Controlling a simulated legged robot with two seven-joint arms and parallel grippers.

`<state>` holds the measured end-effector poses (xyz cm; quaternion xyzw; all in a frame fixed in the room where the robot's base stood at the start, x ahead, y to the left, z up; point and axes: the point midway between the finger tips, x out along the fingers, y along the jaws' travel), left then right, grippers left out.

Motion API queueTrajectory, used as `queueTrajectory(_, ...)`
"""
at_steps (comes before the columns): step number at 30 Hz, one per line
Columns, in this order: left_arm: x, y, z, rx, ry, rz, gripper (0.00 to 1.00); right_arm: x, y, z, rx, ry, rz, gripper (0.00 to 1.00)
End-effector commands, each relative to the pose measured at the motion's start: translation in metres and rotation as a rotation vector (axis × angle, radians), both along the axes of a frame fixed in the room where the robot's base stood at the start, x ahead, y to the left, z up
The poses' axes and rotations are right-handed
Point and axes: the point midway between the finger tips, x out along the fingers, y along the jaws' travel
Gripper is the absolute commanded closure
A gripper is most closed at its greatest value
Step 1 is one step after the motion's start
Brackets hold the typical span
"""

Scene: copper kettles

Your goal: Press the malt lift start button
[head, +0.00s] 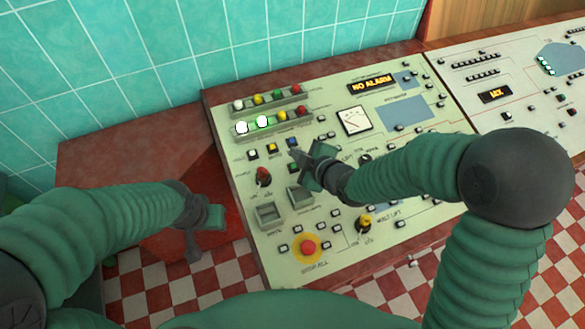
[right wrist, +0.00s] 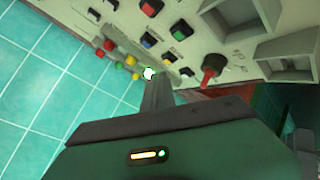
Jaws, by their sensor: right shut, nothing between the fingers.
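A pale green control panel (head: 335,190) carries the label MALT LIFT (head: 388,217) at its lower right, beside a yellow-topped selector (head: 365,221). Small dark and white buttons surround it; I cannot read which is the start button. My right gripper (head: 294,154) is shut and empty, over the upper middle of the panel, up and left of that label, close to a blue button (head: 292,142) and a green button (head: 294,167). Contact cannot be told. The right wrist view shows its fingers (right wrist: 157,92) near the lamp rows. My left gripper (head: 203,232) hangs left of the panel; its jaw state is unclear.
A red STOP ALL button (head: 308,247) on a yellow disc sits at the panel's front. A red-handled lever (head: 263,176) stands at the left, also in the right wrist view (right wrist: 209,74). A NO ALARM display (head: 373,82) is lit.

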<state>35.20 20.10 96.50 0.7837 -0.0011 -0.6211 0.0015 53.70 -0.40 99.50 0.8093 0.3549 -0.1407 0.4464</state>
Motion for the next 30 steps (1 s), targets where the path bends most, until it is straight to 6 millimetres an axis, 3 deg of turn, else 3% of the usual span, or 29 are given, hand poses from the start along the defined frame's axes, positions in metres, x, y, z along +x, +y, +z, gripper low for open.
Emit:
queueTrajectory(1, 0.0, 0.0, -0.013, 0.0, 0.0, 0.0, 0.64, 0.002, 0.0, -0.015, 0.0, 0.001, -0.001, 1.0)
queueTrajectory(10, 0.0, 0.0, -0.047, 0.0, 0.0, 0.0, 0.64, 0.009, 0.003, -0.054, 0.0, 0.001, -0.001, 1.0)
queueTrajectory(30, 0.0, 0.0, -0.048, 0.0, 0.0, 0.0, 0.64, 0.011, 0.003, -0.055, 0.0, 0.0, -0.002, 1.0)
